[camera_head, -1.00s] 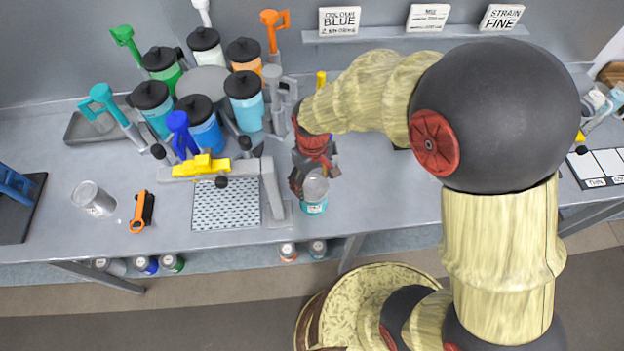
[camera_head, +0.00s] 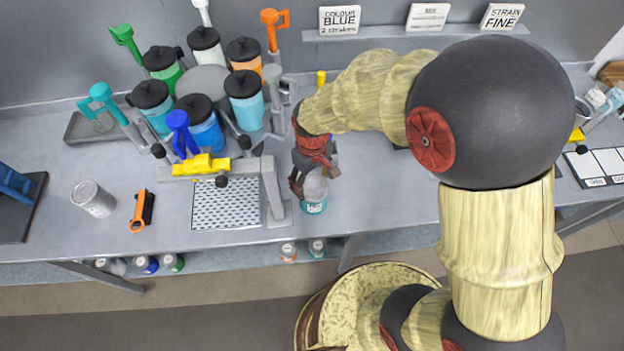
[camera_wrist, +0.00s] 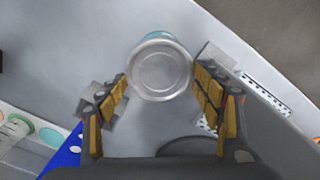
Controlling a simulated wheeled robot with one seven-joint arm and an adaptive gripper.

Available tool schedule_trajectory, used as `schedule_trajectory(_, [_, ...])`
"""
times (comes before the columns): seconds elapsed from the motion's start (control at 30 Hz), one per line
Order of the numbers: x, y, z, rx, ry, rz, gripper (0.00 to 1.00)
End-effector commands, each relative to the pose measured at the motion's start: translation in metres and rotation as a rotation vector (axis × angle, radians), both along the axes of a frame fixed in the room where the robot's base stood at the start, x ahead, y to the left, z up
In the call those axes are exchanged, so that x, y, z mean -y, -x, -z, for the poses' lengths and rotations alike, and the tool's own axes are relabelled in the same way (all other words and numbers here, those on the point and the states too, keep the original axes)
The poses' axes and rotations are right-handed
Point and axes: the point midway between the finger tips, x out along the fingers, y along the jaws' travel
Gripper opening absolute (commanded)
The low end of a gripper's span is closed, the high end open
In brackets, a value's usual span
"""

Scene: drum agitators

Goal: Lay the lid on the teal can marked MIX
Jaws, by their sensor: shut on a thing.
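The teal can (camera_head: 314,208) stands upright near the table's front edge, its white lettering too small to read surely. A pale grey round lid (camera_head: 315,187) covers its top in the head view. In the wrist view the lid (camera_wrist: 160,71) lies between my fingertips, with a teal edge of the can (camera_wrist: 157,35) showing past it. My gripper (camera_wrist: 161,82) is shut on the lid, straight above the can; it also shows in the head view (camera_head: 313,175). I cannot tell whether the lid touches the can's rim all round.
A grey stand with a yellow clamp (camera_head: 202,166) and a perforated plate (camera_head: 226,204) is just left of the can. Several coloured drums surround a grey hub (camera_head: 203,80) behind it.

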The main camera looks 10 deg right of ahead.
Motion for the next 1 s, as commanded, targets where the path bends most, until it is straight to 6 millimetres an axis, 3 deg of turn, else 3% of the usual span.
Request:
schedule_trajectory(0.07, [0.0,0.0,0.0,0.0,0.0,0.0,0.52])
schedule_trajectory(0.1, [0.0,0.0,0.0,0.0,0.0,0.0,0.68])
schedule_trajectory(0.43, [0.0,0.0,0.0,0.0,0.0,0.0,0.87])
schedule_trajectory(0.67, [0.0,0.0,0.0,0.0,0.0,0.0,0.88])
schedule_trajectory(0.9, [0.0,0.0,0.0,0.0,0.0,0.0,1.0])
schedule_trajectory(1.0, [0.0001,0.0001,0.0,0.0,0.0,0.0,1.0])
